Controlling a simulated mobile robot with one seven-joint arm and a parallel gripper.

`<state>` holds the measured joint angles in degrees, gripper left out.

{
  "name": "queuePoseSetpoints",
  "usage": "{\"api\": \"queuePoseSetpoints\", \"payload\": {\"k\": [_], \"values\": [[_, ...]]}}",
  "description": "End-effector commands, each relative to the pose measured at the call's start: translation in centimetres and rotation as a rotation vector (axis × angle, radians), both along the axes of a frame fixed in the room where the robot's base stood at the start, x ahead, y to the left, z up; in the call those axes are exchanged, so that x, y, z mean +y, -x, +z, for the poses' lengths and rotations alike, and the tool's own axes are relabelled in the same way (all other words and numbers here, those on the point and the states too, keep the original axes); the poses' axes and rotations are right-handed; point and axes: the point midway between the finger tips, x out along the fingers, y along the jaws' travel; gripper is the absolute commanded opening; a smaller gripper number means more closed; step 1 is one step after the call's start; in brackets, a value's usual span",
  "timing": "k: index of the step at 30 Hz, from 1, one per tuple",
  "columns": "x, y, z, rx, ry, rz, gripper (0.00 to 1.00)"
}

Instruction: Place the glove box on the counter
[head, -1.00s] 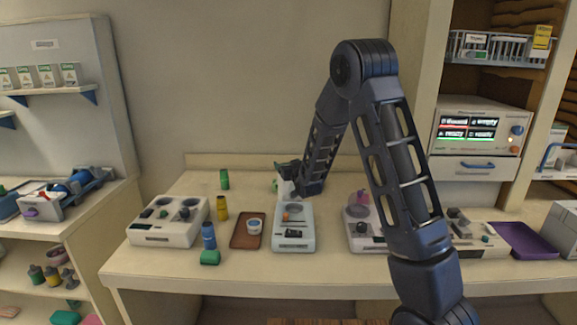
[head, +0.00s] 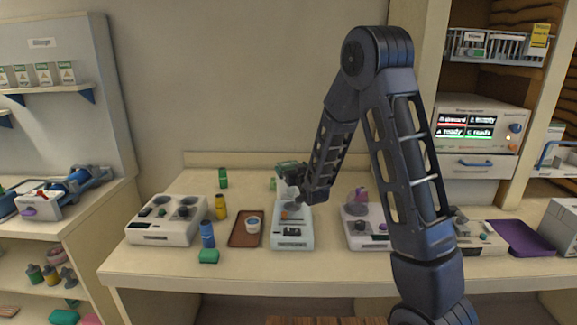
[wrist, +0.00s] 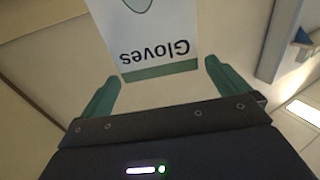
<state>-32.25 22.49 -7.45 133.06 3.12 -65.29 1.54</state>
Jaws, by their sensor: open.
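The glove box, white with a green band and the word "Gloves" upside down, shows in the wrist view (wrist: 160,45), just beyond and between my fingertips. My gripper (wrist: 162,72) is open, with its two green fingers on either side of the box's near edge. In the head view a small part of the white box (head: 291,190) shows below my gripper (head: 290,172), above or behind the middle pale device. I cannot tell whether the box touches a surface. The counter (head: 340,270) runs across the front.
On the counter stand a left device (head: 165,221), a middle device (head: 292,238), a brown tray (head: 243,240) with a cup, small bottles, and a purple tray (head: 520,238) at right. More boxes (head: 45,75) stand on the left shelf. The counter's front strip is mostly clear.

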Motion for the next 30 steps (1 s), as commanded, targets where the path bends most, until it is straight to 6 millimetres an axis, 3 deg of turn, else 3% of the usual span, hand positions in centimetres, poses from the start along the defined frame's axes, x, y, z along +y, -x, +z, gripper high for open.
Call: {"api": "queuePoseSetpoints", "payload": {"k": [3, 9, 20, 25, 30], "values": [[-0.9, 2.1, 0.0, 0.001, 0.0, -0.001, 1.0], [-1.8, 4.4, 0.0, 0.001, 0.0, 0.0, 1.0], [-2.5, 5.2, 0.3, 0.01, 0.002, -0.005, 1.0], [-4.7, 5.2, 2.0, 0.082, 0.019, -0.034, 1.0], [-8.3, 6.0, 4.1, 0.205, 0.049, -0.075, 1.0]]}}
